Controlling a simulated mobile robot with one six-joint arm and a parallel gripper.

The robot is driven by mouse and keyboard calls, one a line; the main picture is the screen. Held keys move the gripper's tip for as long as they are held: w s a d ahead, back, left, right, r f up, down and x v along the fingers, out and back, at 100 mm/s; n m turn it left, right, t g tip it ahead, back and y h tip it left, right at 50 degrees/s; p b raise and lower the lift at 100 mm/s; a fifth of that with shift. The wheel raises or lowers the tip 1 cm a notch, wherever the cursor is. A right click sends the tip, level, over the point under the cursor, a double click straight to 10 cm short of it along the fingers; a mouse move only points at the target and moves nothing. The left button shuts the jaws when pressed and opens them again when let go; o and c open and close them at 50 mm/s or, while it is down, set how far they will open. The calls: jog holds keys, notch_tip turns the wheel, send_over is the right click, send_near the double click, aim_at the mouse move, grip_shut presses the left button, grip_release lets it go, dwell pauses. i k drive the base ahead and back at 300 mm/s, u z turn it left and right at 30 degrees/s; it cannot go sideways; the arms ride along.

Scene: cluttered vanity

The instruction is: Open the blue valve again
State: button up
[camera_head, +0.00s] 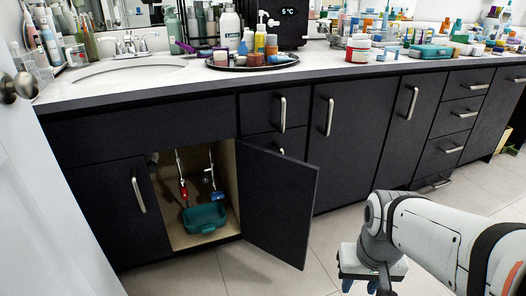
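The blue valve (217,196) hangs on a pipe inside the open cabinet under the sink, at the right of the opening. A red valve (183,189) hangs on another pipe to its left. The blue valve is small in the picture, and I cannot tell its handle's exact angle. My gripper (360,287) is at the bottom, right of the open cabinet door and well away from the valve. Its two blue-tipped fingers point down and stand apart with nothing seen between them. The lowest tips are close to the picture's edge.
A teal tub (205,218) sits on the cabinet floor below the valves. The open dark door (275,205) stands between my gripper and the valves. The counter (330,68) above is cluttered. Tiled floor (260,274) lies free in front.

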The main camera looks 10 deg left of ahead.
aim_at(217, 195)
jog(key=z, duration=0.3)
jog(key=k, duration=1)
jog(key=u, duration=0.6)
jog(key=i, duration=1)
jog(key=u, duration=0.05)
